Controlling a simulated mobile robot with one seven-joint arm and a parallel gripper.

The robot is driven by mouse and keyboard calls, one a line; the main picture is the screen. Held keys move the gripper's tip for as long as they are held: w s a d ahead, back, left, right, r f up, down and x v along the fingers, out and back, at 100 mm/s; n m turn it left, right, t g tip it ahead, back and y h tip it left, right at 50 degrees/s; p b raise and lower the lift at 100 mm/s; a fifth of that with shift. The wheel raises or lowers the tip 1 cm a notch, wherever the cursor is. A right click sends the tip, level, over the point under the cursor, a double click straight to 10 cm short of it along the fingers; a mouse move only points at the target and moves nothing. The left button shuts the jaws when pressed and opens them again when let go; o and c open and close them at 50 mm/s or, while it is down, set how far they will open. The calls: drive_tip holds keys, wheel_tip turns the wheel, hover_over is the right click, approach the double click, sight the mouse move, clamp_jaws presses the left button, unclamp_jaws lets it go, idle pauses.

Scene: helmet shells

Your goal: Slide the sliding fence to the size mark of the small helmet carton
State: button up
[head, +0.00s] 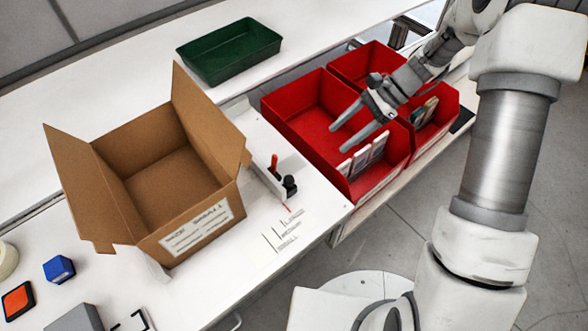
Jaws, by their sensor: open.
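The open cardboard carton (150,180) stands on the white bench, flaps up, with a white label (196,232) on its front that appears to read "SMALL". To its right is the white sliding fence (262,178), with a red handle (274,163) and a black knob (290,185). A short red pointer (287,208) lies at its near end. Printed size marks (283,234) sit nearer the bench's front edge; the lowest appears to read "SMALL". The pointer is by the top mark, away from the lowest. My gripper (338,139) is open and empty over the red bin, right of the fence.
Red bins (310,104) holding flat white items (363,158) stand right of the fence. A green tray (229,52) lies behind. A blue block (59,268), an orange-topped pad (18,300) and a grey box (75,319) are front left. Bench around the marks is clear.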

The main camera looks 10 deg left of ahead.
sight(290, 178)
drive_tip(key=x, duration=1.8)
drive_tip(key=shift+w+f+p, duration=0.15)
drive_tip(key=shift+p, duration=0.25)
clamp_jaws()
idle(0.5)
